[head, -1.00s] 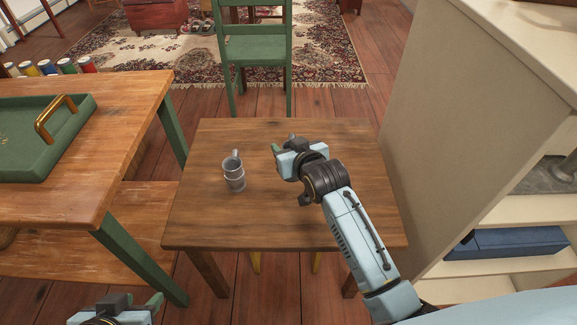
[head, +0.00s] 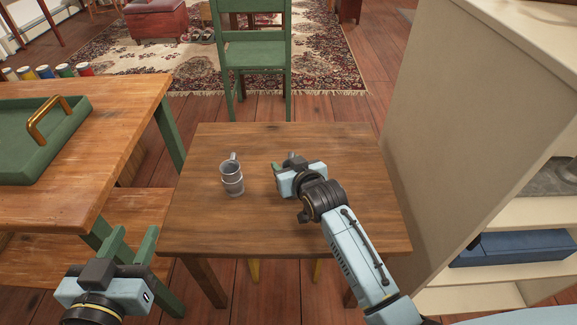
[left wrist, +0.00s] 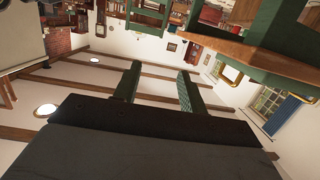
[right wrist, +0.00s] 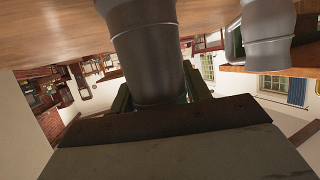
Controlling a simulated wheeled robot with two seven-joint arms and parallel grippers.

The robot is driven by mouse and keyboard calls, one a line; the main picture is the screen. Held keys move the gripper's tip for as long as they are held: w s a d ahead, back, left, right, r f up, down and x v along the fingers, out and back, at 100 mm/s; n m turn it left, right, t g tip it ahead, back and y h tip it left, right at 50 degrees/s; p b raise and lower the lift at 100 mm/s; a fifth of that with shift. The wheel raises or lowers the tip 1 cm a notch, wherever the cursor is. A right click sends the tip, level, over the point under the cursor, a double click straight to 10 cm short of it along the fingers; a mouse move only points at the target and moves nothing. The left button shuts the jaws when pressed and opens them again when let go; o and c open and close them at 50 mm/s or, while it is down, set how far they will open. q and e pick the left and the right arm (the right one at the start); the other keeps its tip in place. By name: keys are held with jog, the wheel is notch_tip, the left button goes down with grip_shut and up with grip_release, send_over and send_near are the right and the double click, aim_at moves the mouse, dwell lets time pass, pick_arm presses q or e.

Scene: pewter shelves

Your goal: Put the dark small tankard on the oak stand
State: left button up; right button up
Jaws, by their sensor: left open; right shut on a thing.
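My right gripper (head: 284,166) is shut on a grey metal tankard, the darker of the two in the right wrist view (right wrist: 147,55). In the head view the gripper hides nearly all of it. It is over the small brown wooden table (head: 285,235); I cannot tell whether it touches the top. A second, lighter grey tankard (head: 232,181) stands upright on that table, left of my right gripper; it also shows in the right wrist view (right wrist: 268,30). My left gripper (head: 132,240) is open and empty, in front of the left bench. Nothing shows which surface is the oak stand.
A wooden bench (head: 120,110) with green legs stands at left, bearing a green tray (head: 50,140) with a brass handle. A green chair (head: 255,60) is behind the small table. A cream shelf unit (head: 450,110) rises at right. The table's front part is clear.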

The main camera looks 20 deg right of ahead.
jog(key=o, duration=1.2)
jog(key=shift+f, duration=0.1)
jog(key=shift+c, duration=0.2)
